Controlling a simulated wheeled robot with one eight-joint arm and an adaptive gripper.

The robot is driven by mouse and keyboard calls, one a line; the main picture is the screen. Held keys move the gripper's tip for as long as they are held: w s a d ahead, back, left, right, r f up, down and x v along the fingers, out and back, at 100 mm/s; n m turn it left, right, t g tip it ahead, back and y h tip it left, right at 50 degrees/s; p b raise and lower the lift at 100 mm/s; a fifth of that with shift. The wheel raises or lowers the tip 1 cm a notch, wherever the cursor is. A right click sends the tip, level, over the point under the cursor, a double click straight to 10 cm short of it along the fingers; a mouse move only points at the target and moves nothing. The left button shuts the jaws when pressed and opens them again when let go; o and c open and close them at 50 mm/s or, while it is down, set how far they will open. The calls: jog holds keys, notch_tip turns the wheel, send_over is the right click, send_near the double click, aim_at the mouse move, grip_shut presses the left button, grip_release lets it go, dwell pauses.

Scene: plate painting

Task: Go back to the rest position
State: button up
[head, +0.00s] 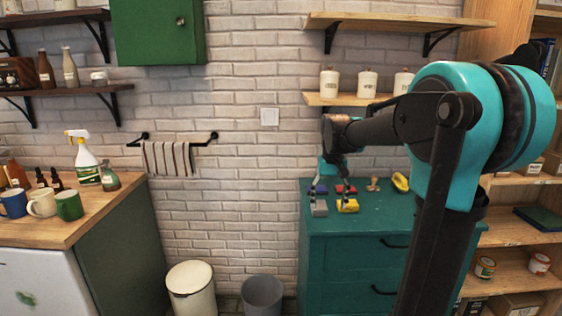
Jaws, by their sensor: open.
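My gripper (331,186) hangs from the end of my arm, above the left part of the green dresser top (378,212). It is small and dark in the head view. Its fingers look apart, with nothing visible held between them. Below and around it on the dresser top are a grey block (319,209), a yellow block (347,206), and small blue (320,190) and red (346,190) pieces. I cannot tell whether the fingers touch any of them.
A wooden stamp-like piece (373,184) and a yellow object (401,182) lie farther right on the dresser. A shelf with white canisters (367,84) is above. Bins (191,290) and a mug counter (95,212) stand left. A wooden shelf unit (510,232) is right.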

jog(key=s+d+f+t, duration=0.1)
jog(key=s+f+t, duration=0.1)
jog(key=s+f, duration=0.7)
jog(key=s+d+f+t, duration=0.1)
jog(key=s+d+f, duration=0.1)
jog(key=s+f, duration=0.7)
jog(key=shift+s+d+f+t, duration=0.2)
jog(key=shift+s+d+t, duration=0.15)
jog(key=shift+s, duration=0.65)
